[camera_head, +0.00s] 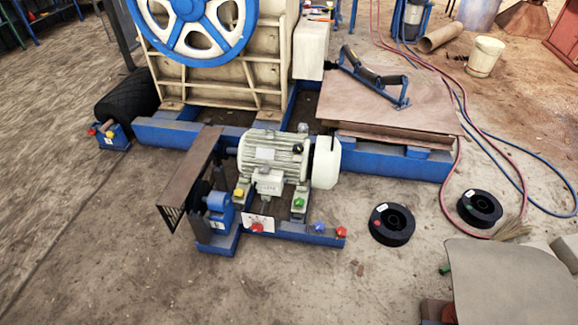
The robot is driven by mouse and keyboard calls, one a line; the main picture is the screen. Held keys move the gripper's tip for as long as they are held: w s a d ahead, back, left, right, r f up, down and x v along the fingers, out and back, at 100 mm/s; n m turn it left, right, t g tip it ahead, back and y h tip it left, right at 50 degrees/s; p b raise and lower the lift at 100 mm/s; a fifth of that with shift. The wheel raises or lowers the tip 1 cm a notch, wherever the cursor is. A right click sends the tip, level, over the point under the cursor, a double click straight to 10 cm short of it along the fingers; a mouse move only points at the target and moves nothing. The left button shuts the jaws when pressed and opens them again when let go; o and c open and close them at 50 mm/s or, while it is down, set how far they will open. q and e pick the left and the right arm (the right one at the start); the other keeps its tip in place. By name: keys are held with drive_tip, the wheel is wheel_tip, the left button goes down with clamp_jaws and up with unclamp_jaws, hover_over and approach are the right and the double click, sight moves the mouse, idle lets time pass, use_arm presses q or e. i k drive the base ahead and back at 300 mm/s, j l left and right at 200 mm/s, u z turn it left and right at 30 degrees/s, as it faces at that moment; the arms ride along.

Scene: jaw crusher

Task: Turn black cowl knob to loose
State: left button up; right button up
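The cream electric motor (273,155) sits on a blue base frame, with its rounded white fan cowl (326,163) at the right end. A small dark spot (298,148) shows on the motor body just left of the cowl. It may be the black cowl knob, but it is too small to tell, and its setting cannot be read. Coloured knobs stand along the frame: red (341,232), blue (319,227), green (298,203) and yellow (239,193). Neither of my grippers is in view.
The crusher with its blue flywheel (190,58) stands behind the motor. A brown belt guard (190,178) is at the motor's left. Two black spools (392,224) (480,208) and hoses lie at right. A grey-brown panel (512,285) fills the lower right. The front floor is clear.

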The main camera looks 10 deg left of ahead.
sight(298, 148)
drive_tip(key=i+j+z, duration=0.1)
drive_tip(key=i, duration=0.4)
drive_tip(key=i+j+z, duration=0.15)
drive_tip(key=i, duration=0.4)
drive_tip(key=i+j+z, duration=0.1)
drive_tip(key=i, duration=0.4)
drive_tip(key=i+j+z, duration=0.15)
drive_tip(key=i+j, duration=0.2)
drive_tip(key=i, duration=0.15)
